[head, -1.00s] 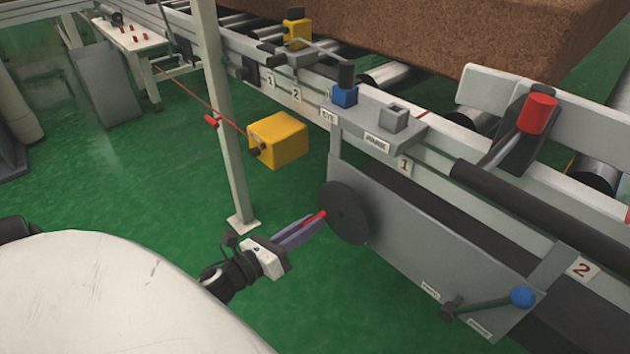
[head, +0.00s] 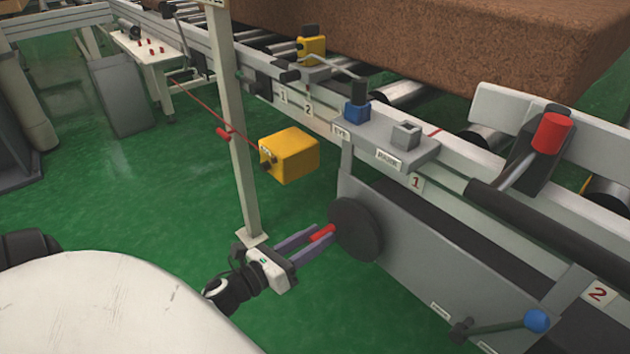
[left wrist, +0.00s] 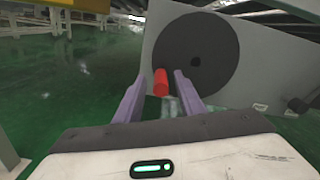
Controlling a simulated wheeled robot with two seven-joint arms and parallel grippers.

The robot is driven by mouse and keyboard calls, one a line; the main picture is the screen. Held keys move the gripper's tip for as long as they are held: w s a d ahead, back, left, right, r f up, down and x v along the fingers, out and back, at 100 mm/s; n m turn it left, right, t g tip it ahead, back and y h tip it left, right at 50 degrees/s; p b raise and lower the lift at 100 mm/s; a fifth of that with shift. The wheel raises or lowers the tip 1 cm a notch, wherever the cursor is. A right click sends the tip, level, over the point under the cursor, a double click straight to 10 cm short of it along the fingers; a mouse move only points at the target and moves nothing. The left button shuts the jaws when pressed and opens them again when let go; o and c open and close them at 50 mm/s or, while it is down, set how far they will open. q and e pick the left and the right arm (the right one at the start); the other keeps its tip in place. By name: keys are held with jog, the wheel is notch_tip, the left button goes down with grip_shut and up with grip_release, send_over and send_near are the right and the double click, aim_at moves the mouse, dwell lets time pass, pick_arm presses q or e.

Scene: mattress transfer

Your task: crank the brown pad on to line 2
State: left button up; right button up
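The brown pad (head: 430,45) is a large block on the roller conveyor at the top of the head view. A dark crank disc (head: 357,229) with a red handle (head: 322,233) is on the grey side panel. My left gripper (head: 318,240) has its two purple fingers apart, one on each side of the handle. In the left wrist view, the red handle (left wrist: 160,82) stands between the fingertips with gaps beside it. A plate with a red 2 (head: 598,291) is at lower right, and one with a red 1 (head: 415,182) is nearer the disc. My right gripper is not seen.
A pale post (head: 240,140) stands just behind my left gripper. A yellow box (head: 290,155) is beside it. A blue-knobbed lever (head: 536,321) is at lower right and a red-capped lever (head: 552,132) at upper right. Green floor (head: 130,210) is open at left.

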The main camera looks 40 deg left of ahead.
pick_arm(q)
jog(key=s+a+p, duration=0.1)
jog(key=s, duration=0.9)
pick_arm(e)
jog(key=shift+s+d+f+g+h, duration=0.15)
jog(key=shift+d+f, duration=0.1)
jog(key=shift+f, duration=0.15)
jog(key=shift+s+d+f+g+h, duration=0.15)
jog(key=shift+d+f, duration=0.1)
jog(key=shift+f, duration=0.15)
pick_arm(q)
jog(key=shift+s, duration=0.1)
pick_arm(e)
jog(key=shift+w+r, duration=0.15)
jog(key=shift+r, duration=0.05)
